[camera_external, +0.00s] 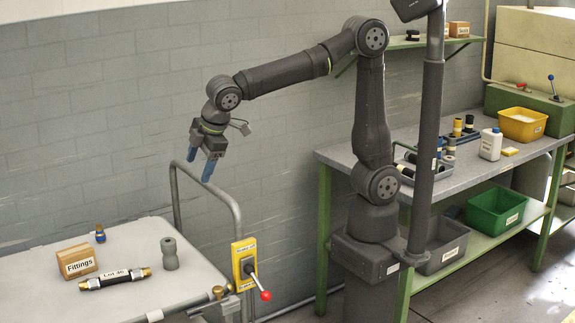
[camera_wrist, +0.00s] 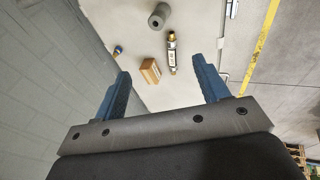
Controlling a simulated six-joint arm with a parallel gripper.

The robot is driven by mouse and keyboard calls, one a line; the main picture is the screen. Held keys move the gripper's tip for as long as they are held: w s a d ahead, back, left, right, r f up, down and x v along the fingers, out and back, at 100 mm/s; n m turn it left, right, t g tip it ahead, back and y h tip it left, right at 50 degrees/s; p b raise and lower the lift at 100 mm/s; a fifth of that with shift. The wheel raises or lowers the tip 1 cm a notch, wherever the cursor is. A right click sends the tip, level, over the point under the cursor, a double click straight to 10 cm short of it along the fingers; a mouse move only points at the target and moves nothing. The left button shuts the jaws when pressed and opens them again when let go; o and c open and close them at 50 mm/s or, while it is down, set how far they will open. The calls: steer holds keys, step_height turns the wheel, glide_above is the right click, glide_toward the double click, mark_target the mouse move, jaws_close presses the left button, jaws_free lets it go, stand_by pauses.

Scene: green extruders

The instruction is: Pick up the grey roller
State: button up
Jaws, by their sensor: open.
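The grey roller (camera_external: 169,253) stands upright on the pale cart top (camera_external: 150,238), right of the labelled hose. In the wrist view the roller (camera_wrist: 157,17) shows near the top, beyond my fingertips. My gripper (camera_external: 202,165) is open and empty, with blue fingers pointing down. It hangs well above the cart, up and to the right of the roller. In the wrist view my gripper (camera_wrist: 163,77) has its two blue fingers wide apart with nothing between them.
A wooden Fittings box (camera_external: 76,261), a black hose with brass ends (camera_external: 115,279) and a small blue item (camera_external: 100,234) share the cart top. The cart's bent rail (camera_external: 215,188) rises near my gripper. A yellow box with a red-knobbed lever (camera_external: 244,262) sits at the cart's right.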

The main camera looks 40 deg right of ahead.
steer(key=m+g+y, duration=0.1)
steer(key=m, duration=0.7)
glide_toward(169, 241)
steer(key=f, duration=0.1)
steer(key=w+f, duration=0.1)
steer(key=f, duration=0.3)
steer(key=shift+w+f, duration=0.1)
steer(key=shift+w, duration=0.2)
steer(key=shift+y, duration=0.3)
steer(key=shift+a+x, duration=0.25)
steer(key=shift+x, duration=1.25)
steer(key=shift+a+x, duration=0.3)
steer(key=shift+x, duration=1.2)
steer(key=shift+s, duration=0.15)
steer(key=c, duration=1.2)
